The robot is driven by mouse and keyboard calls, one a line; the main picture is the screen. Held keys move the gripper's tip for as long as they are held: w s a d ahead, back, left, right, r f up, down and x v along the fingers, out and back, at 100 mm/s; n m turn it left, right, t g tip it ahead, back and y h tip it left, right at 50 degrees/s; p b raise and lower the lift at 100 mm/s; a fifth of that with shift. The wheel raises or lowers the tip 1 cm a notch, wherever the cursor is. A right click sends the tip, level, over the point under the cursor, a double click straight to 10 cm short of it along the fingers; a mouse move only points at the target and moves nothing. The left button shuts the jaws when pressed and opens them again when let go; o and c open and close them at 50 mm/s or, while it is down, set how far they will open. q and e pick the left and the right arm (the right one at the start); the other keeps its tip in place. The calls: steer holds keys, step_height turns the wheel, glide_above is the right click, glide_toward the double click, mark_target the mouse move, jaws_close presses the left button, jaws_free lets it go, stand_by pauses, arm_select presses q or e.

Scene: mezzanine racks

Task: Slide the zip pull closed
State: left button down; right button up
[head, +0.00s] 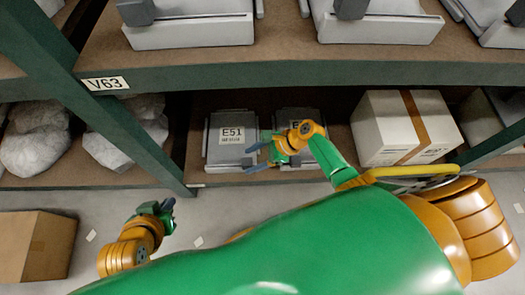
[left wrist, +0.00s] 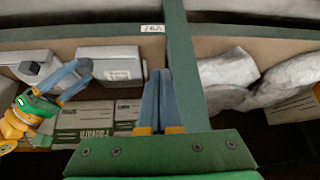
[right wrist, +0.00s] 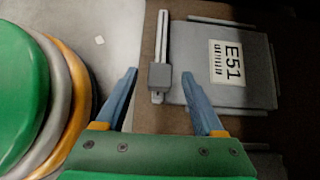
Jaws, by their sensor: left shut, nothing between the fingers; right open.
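The zip pull looks to be a small dark grey block (right wrist: 160,76) on a pale rail (right wrist: 162,35) along the edge of a grey case labelled E51 (right wrist: 262,75). It sits towards the rail's lower end in the right wrist view. My right gripper (right wrist: 161,74) is open; the block shows between its fingertips with a gap on each side. In the head view, case E51 (head: 212,150) lies on the lower shelf, with my right gripper (head: 254,158) at its front right; the block cannot be made out there. My left gripper (head: 169,205) is shut and empty, low to the left.
A second grey case (head: 290,118) lies right of E51, partly behind my right arm. A white taped box (head: 375,125) stands further right. A green rack post (head: 120,115) and upper shelf edge (head: 250,76) frame the bay. A brown carton (head: 35,245) is on the floor.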

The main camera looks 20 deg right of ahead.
steer(key=p+v, duration=0.1)
steer(key=v, duration=0.1)
steer(key=shift+d+r, duration=0.15)
steer(key=shift+r, duration=0.15)
arm_select(q)
steer(key=s+a+f+g+p, duration=0.1)
steer(key=s+f+g, duration=0.2)
steer(key=s+f, duration=0.2)
steer(key=shift+s+a+f+g+y, duration=0.15)
steer(key=shift+a+f+g+y, duration=0.2)
steer(key=shift+f, duration=0.55)
arm_select(e)
steer(key=shift+v, duration=0.95)
arm_select(q)
steer(key=shift+d, duration=0.1)
arm_select(e)
steer(key=shift+d+f, duration=0.1)
